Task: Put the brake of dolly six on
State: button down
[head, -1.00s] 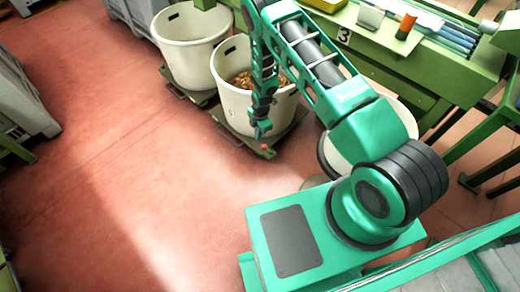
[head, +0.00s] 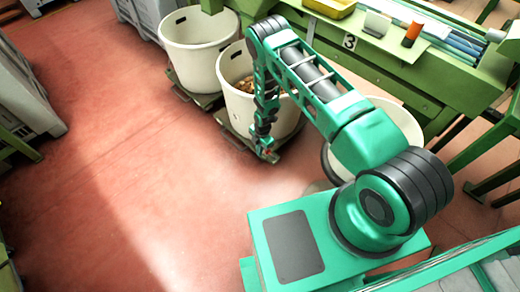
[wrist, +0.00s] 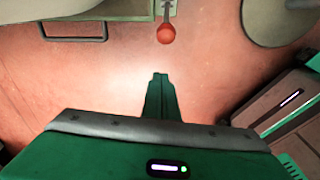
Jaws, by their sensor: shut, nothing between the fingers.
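A red ball knob (wrist: 166,34) on a short grey lever sticks out from the edge of a green dolly (wrist: 130,8) at the top of the wrist view. My gripper (wrist: 159,76) is shut and empty, pointing toward the knob, with a gap between them in the picture. In the head view my gripper (head: 268,156) hangs low beside the front corner of the dolly (head: 236,138) under the middle white tub (head: 246,108), which holds corks. The knob is mostly hidden by the gripper there. No number six is readable on the dolly.
An empty white tub (head: 192,62) stands on another dolly to the left. A third tub (head: 400,120) is partly behind my arm. A green bench (head: 430,80) marked 3 runs behind. A dark handle (wrist: 73,38) lies at the dolly's edge. Red floor (head: 130,180) is clear at left.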

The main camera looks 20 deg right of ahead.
jog(key=w+d+f, duration=0.1)
jog(key=d+f, duration=0.2)
jog(key=f, duration=0.2)
jog(key=shift+w+f, duration=0.15)
jog(key=shift+w, duration=0.1)
dwell(0.4)
